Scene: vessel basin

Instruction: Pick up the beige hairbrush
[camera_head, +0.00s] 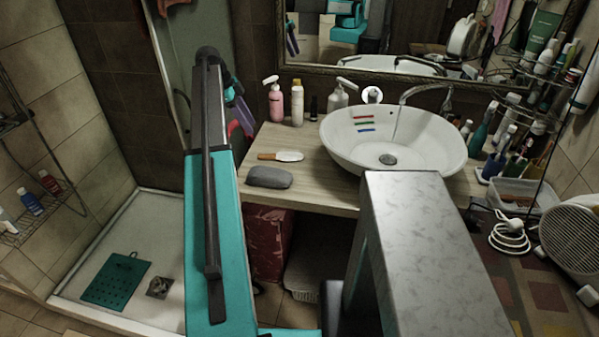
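A small brush (281,156) with a tan wooden handle and a pale beige head lies flat on the wooden counter, left of the sink. It matches the beige hairbrush, though its bristles are too small to make out. My gripper (241,121) is left of the counter, partly hidden behind my arm. Its purple and reddish fingers look spread apart, with nothing seen between them. It is apart from the brush, to its upper left in the picture.
A grey rounded object (269,177) lies just in front of the brush. A pink pump bottle (276,103) and a white bottle (297,103) stand behind it. The white sink (340,140) is at the right. A mirror (395,72) backs the counter (318,192).

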